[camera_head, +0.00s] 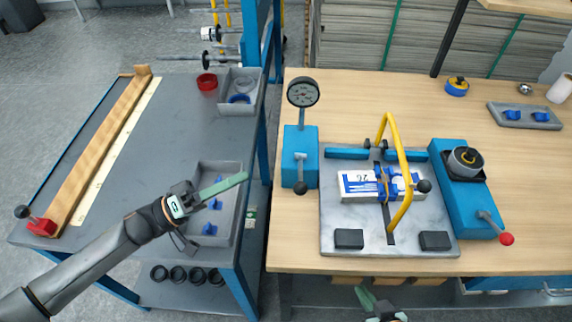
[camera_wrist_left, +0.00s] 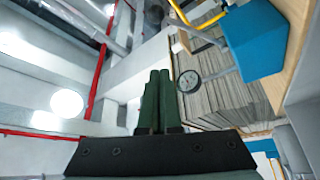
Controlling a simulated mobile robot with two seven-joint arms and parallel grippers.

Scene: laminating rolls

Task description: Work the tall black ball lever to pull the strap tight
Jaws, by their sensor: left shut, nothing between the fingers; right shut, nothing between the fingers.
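A blue gauge stand (camera_head: 300,141) on the wooden bench carries a round dial (camera_head: 303,92) and a lever with a black ball (camera_head: 300,188). Another black ball (camera_head: 424,186) shows at the yellow hoop (camera_head: 402,185). I cannot tell for certain which one is the task's tall lever. A dark strap (camera_head: 390,226) crosses a white and blue package (camera_head: 358,184) on a grey plate (camera_head: 335,222). My left gripper (camera_head: 243,178) is shut and empty, left of the gauge stand; its fingers show together in the left wrist view (camera_wrist_left: 158,100). My right gripper (camera_head: 367,298) is shut and empty below the bench's front edge.
A blue unit (camera_head: 462,205) with a red ball lever (camera_head: 507,239) stands right of the plate. A grey tray (camera_head: 236,220) with blue parts lies under my left gripper. A blue post (camera_head: 250,45) rises between the benches. The bench's back middle is clear.

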